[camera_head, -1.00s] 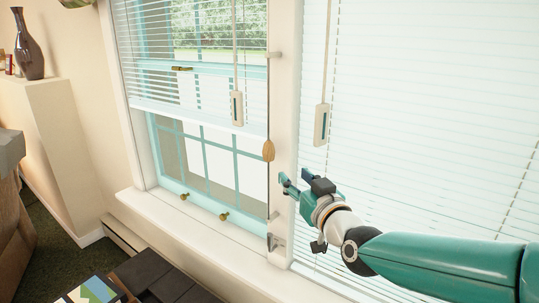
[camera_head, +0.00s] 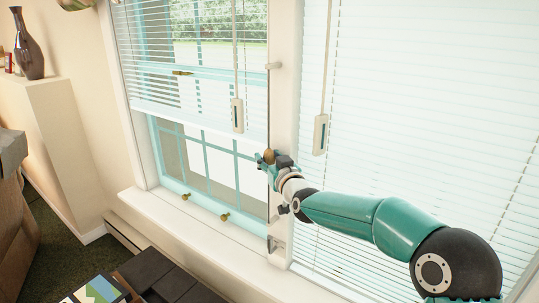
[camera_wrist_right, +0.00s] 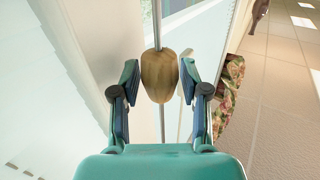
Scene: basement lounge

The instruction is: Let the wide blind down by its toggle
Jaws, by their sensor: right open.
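The wooden toggle (camera_head: 269,154) hangs on a cord beside the post between the two windows. In the right wrist view the toggle (camera_wrist_right: 159,74) is a brown, tapered bulb on the cord. My right gripper (camera_wrist_right: 158,88) is open, with one finger on each side of the toggle and a small gap to each. In the head view the gripper (camera_head: 271,161) partly covers the toggle. The left blind (camera_head: 150,67) is partly raised, its bottom rail about midway down the window. The right blind (camera_head: 410,110) hangs low, its lower part partly behind my arm. My left gripper is not in view.
Two pale handles, one left (camera_head: 237,115) and one right (camera_head: 320,134), hang on rods before the blinds. The window sill (camera_head: 190,228) runs below. A dark vase (camera_head: 29,45) stands on a ledge at left. Dark furniture (camera_head: 160,280) is at the bottom.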

